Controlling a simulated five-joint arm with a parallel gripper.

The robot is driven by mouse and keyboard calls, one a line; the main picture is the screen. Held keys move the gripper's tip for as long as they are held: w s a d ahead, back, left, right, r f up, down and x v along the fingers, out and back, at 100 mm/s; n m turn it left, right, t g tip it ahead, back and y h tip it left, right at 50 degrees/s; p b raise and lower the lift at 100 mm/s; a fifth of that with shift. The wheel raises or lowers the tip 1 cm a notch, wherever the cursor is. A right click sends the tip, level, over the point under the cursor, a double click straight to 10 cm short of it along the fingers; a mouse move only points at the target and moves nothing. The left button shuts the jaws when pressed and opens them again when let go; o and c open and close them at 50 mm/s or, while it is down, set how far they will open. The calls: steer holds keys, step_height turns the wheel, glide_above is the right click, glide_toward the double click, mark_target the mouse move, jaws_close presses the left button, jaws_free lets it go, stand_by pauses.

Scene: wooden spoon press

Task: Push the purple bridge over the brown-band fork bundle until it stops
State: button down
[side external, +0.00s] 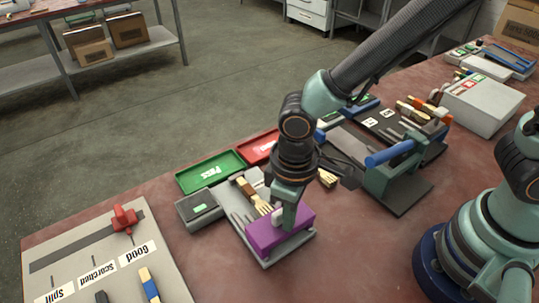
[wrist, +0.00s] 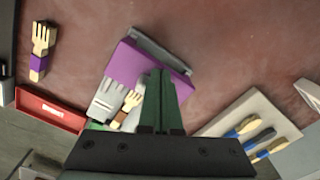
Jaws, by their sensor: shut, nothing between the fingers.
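The purple bridge (side external: 289,233) stands across the near end of a grey grooved tray (side external: 268,262). It also shows in the wrist view (wrist: 127,64). The brown-band fork bundle (side external: 247,189) lies on the tray, tines towards the bridge; its pale wood also shows beside the bridge in the wrist view (wrist: 132,99). My gripper (side external: 287,220) is shut and empty, pointing down with its tips at the bridge. In the wrist view the green fingers (wrist: 160,76) overlap the bridge; I cannot tell whether they touch it.
A grey box with a green display (side external: 199,208) adjoins the tray. Green (side external: 208,172) and red (side external: 258,146) trays lie behind. A press with a blue handle (side external: 390,153) stands right. A labelled sorting board (side external: 105,255) lies left. The red-brown table is clear in front.

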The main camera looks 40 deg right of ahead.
steer(key=shift+w, duration=2.35)
steer(key=shift+s, duration=0.1)
steer(key=shift+s, duration=0.55)
step_height(320, 180, up, 7)
stand_by(0.8)
steer(key=d+r+m+t, duration=0.2)
steer(key=d+r, duration=0.3)
steer(key=d, duration=0.6)
steer(key=d+r+m+t, duration=0.3)
steer(key=d+r+m, duration=0.1)
steer(key=d, duration=0.8)
steer(key=shift+w+r+t, duration=0.25)
steer(key=shift+r+t, duration=0.05)
steer(key=shift+r, duration=0.55)
